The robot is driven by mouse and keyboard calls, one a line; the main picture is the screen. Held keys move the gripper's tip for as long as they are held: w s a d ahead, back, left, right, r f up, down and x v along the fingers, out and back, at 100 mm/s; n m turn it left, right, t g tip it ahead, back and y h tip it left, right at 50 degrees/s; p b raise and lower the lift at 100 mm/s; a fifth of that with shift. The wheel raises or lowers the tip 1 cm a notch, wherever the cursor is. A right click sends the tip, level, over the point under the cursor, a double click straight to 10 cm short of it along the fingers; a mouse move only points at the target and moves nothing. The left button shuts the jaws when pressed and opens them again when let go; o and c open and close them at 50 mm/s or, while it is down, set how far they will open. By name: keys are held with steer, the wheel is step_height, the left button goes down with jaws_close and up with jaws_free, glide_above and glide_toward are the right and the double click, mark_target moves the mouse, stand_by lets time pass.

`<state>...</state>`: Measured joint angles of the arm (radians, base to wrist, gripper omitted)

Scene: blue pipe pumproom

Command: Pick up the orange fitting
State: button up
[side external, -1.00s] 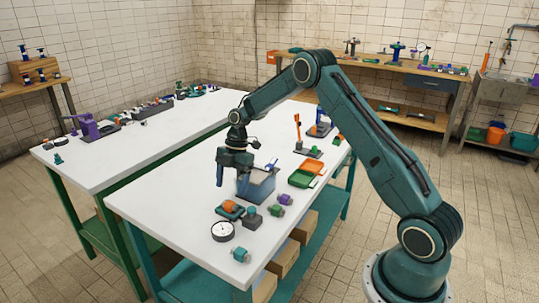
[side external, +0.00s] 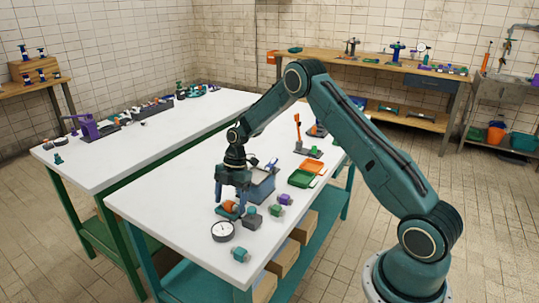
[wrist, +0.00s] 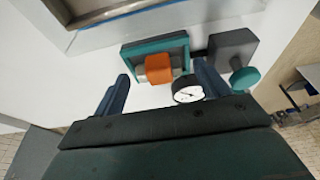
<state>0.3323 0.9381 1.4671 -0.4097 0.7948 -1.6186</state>
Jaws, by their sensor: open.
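The orange fitting (side external: 229,207) sits in a teal holder (side external: 236,214) near the front of the white table. In the wrist view the orange fitting (wrist: 158,68) shows a pale end at its left, and the teal holder (wrist: 155,45) is behind and around it. My gripper (side external: 232,199) is open, pointing down, above the fitting. In the wrist view its two dark blue fingers stand apart on the left and right of the fitting. I see nothing between them in their grip. How far the fingertips are above the fitting cannot be told.
A grey block with a teal knob (side external: 252,221) stands close to the right of the holder, and a white dial gauge (side external: 222,232) lies in front. A blue-grey bin (side external: 262,185) is just behind. Green and purple fittings (side external: 280,204) lie to the right. The table's left part is clear.

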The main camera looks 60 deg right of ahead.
mark_target(230, 202)
stand_by(0.3)
steer(key=c, duration=1.2)
steer(key=shift+r, duration=0.1)
step_height(230, 202, up, 20)
steer(key=shift+f, duration=0.1)
stand_by(0.4)
